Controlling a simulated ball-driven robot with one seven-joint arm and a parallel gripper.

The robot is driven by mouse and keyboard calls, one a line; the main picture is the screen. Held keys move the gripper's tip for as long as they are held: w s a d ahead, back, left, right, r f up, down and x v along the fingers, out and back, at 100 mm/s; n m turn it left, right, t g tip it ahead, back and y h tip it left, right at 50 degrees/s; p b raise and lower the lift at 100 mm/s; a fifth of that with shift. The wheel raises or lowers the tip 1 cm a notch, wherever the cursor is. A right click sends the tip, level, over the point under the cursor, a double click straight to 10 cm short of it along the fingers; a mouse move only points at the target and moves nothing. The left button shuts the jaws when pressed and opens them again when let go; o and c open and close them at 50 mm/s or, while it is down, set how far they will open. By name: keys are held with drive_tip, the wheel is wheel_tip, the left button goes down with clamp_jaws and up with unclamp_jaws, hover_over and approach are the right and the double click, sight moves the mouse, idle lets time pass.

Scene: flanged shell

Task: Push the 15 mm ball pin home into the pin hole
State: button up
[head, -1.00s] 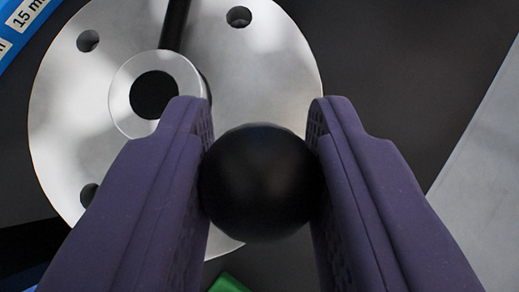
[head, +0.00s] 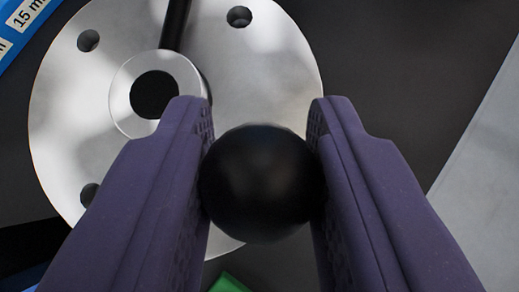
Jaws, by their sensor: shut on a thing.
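My gripper (head: 262,150) has two purple padded fingers, shut on the black ball of the ball pin (head: 262,185). Only the round ball shows; any shank below it is hidden. Beyond the fingers lies a round silver flange (head: 260,75) with a raised central boss around a dark bore (head: 154,95). Smaller holes sit near its rim, at upper left (head: 88,41), upper right (head: 239,16) and lower left (head: 88,193). The ball covers the flange's lower right part. I cannot tell whether a pin hole lies under the ball, or whether the pin is in it.
A dark rod (head: 175,24) runs from the boss to the top edge. A blue bin with a "15 m" label (head: 30,14) is at the upper left. A green thing (head: 228,284) shows at the bottom. Dark surface lies right of the flange, then a grey area (head: 490,170).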

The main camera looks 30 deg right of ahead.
drive_tip(key=shift+f+b, duration=2.35)
drive_tip(key=shift+f, duration=0.35)
drive_tip(key=shift+r, duration=0.1)
drive_tip(key=shift+r+p, duration=2.4)
clamp_jaws()
drive_tip(key=shift+f+b, duration=0.15)
drive_tip(key=shift+b, duration=0.3)
drive_tip(key=shift+s+n+t+y+b, duration=0.1)
drive_tip(key=shift+n+t+y+b, duration=0.45)
drive_tip(key=shift+b, duration=2.1)
drive_tip(key=shift+n+g+p, duration=0.25)
drive_tip(key=shift+n+p, duration=0.05)
drive_tip(key=shift+n, duration=0.05)
drive_tip(key=shift+f+b, duration=0.9)
